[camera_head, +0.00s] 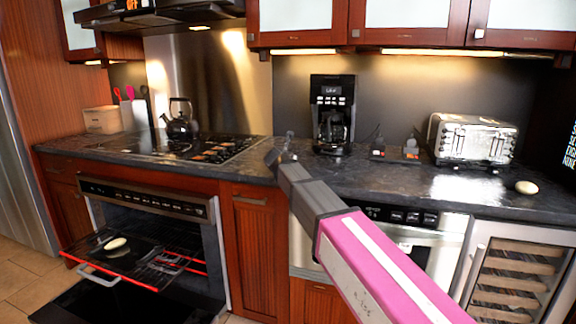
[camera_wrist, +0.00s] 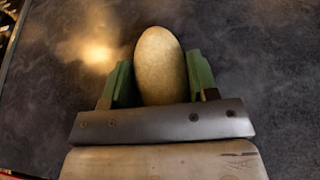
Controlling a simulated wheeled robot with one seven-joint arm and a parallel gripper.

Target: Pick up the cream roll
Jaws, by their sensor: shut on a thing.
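A smooth, oval, tan cream roll (camera_wrist: 161,75) sits between the two green fingers of my gripper (camera_wrist: 159,62) in the wrist view. The fingers touch or nearly touch its sides, and its lower end is hidden behind the gripper body. Dark countertop lies behind it. In the head view my gripper (camera_head: 279,157) is at the end of my pink arm, over the front part of the counter left of the coffee maker. The roll cannot be made out clearly there.
The dark counter (camera_head: 390,190) carries a coffee maker (camera_head: 332,115), toaster (camera_head: 472,140), kettle (camera_head: 180,120) and a pale oval item (camera_head: 526,187). The oven (camera_head: 150,240) below is open, with another pale oval item (camera_head: 115,243) on its pulled-out rack.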

